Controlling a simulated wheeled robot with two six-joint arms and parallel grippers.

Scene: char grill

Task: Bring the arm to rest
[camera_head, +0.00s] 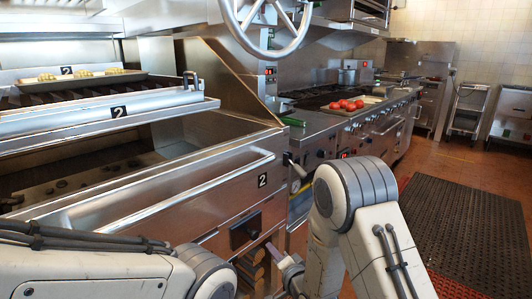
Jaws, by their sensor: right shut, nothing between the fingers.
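My right arm comes in from the lower right, bends at a grey joint, and drops toward the bottom edge. The small part of my right gripper (284,262) that shows is near the bottom centre, in front of the grill's lower front. It is shut and holds nothing. My left arm lies along the lower left and leaves the picture at the bottom. Its gripper is not in view.
The steel char grill (190,185) with a long front handle (165,200) fills the left. A tray (75,78) with pale food lies on its upper rack. Tomatoes (347,105) lie on the far counter. A dark floor mat (470,235) is at right.

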